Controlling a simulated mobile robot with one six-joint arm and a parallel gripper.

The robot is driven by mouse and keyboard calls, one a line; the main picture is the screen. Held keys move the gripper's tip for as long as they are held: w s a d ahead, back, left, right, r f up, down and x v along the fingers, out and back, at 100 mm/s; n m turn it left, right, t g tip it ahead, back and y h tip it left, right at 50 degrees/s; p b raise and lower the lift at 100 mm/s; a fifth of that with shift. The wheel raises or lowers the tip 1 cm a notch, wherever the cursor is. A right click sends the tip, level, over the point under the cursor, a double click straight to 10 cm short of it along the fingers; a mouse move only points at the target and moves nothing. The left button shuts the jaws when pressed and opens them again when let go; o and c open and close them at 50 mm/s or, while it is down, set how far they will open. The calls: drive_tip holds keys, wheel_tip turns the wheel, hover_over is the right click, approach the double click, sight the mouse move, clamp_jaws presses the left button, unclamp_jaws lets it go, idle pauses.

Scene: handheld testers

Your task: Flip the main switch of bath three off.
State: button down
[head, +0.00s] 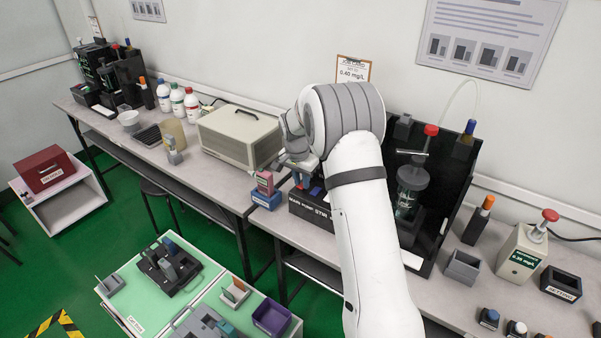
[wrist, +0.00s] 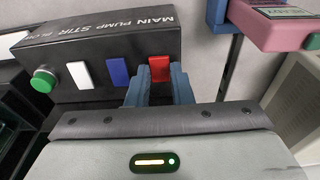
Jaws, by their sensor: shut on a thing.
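A black switch box (head: 311,209) stands at the front of the bench, left of the black bath station (head: 458,178). It fills the upper left of the wrist view (wrist: 110,35), lettered MAIN, PUMP, STIR and a partly unreadable word. Its row holds a red switch (wrist: 159,68), a blue switch (wrist: 118,71), a white switch (wrist: 80,75) and a round green button (wrist: 43,79). The red one is at the MAIN end. My gripper (wrist: 158,85) has its blue fingers on either side of the red switch, shut on it. No bath number is readable.
A pink device (head: 265,182) on a blue base is close beside the box, also in the wrist view (wrist: 280,25). A beige case (head: 240,136) stands behind left. A second black station (head: 126,77) is at the far left. A green-topped table (head: 215,300) is in front.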

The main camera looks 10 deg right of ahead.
sight(300, 187)
idle(0.3)
drive_tip(key=c, duration=1.3)
unclamp_jaws()
drive_tip(key=r, duration=0.7)
drive_tip(key=shift+s+a+r, duration=0.35)
drive_tip(key=shift+r, duration=0.05)
